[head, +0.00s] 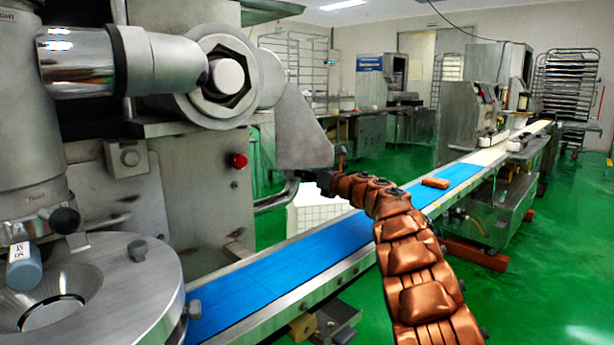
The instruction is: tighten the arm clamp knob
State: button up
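A steel encrusting machine fills the left of the head view. A dark round knob (65,220) sticks out at the foot of its upright cylinder. A blue-grey knob with a white label (24,268) hangs left of it, over the round steel plate (120,290). A smaller dark knob (137,250) is on the plate's rim. I cannot tell which one is the arm clamp knob. My copper-coloured arm rises from the bottom right. My gripper (327,180) is at its far end, small and dark, near the bent metal handle (278,198), well right of these knobs. Its fingers are unclear.
A blue conveyor belt (270,285) runs from the machine's front to the back right, partly behind my arm. An orange-brown block (435,183) lies on it. A red button (238,161) is on the machine's side. Green floor is open to the right.

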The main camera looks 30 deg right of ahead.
jog(key=c, duration=0.7)
